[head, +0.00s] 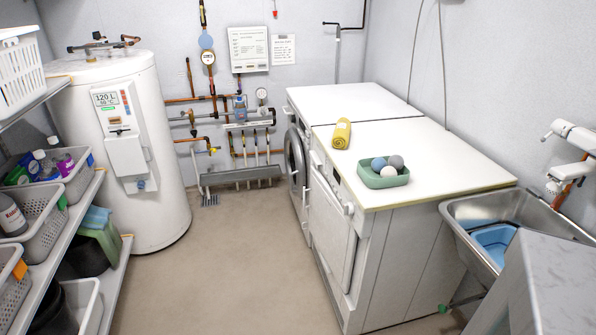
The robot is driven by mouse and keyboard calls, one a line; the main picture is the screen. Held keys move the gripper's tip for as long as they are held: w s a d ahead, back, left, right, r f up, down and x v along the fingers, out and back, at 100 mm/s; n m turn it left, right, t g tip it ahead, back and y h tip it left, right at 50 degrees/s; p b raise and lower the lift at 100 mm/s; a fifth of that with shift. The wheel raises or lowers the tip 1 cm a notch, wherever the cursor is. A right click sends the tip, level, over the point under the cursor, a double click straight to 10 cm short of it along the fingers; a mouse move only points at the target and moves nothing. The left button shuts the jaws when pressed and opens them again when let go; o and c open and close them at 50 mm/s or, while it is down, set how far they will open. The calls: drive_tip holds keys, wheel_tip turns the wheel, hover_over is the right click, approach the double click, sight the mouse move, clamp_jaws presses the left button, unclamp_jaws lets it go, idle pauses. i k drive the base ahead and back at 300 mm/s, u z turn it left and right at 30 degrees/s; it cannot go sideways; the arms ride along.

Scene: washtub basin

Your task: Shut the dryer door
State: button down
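The dryer (385,270) is the nearer of two white machines standing side by side along the right wall. Its front faces left, toward the open floor. The dryer door (331,222) is a white, nearly square panel, seen at a steep angle. It seems to stand slightly out from the front, with its near edge apart from the body; how wide the gap is I cannot tell. A small pale handle or catch (348,209) shows near that edge. My gripper is not in view.
The floor (225,255) before the dryer is clear. A washer (296,157) with a round door stands beyond it. A green tray of balls (382,179) and a yellow roll (341,134) lie on the worktop. A sink (465,228) is at right, shelves (75,235) and a boiler (160,185) at left.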

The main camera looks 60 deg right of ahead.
sight(334, 235)
drive_tip(key=z, duration=0.6)
drive_tip(key=i, duration=1.45)
drive_tip(key=u, duration=0.05)
